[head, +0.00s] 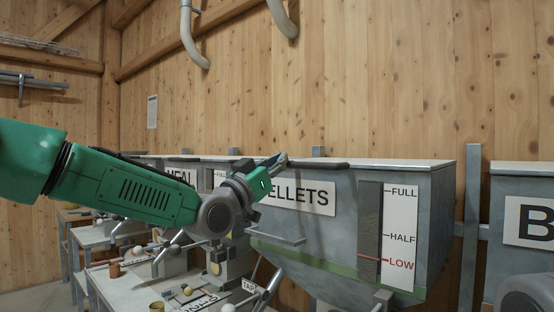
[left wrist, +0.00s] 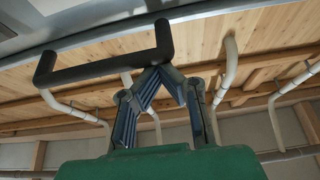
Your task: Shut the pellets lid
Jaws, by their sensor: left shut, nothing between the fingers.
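The grey pellets bin (head: 340,220) fills the middle right of the head view, with a label reading "ELLETS", its first letter hidden behind my left gripper. Its pellets lid (head: 405,163) looks flat along the bin's top; I cannot tell whether a small gap is left. A dark handle (head: 325,166) runs along the lid's front edge. The black handle also shows in the left wrist view (left wrist: 105,65), just beyond my fingers. My left gripper (head: 281,159) is shut and empty by the handle's left end; contact is unclear. It shows in the left wrist view (left wrist: 167,78). My right gripper is out of view.
A level gauge (head: 385,235) marked FULL, HALF and LOW is on the bin's front. A metal bar handle (head: 275,236) juts out below the label. A meal bin (head: 180,175) stands left, partly behind my arm. Another bin (head: 525,220) stands right. Low benches hold small items.

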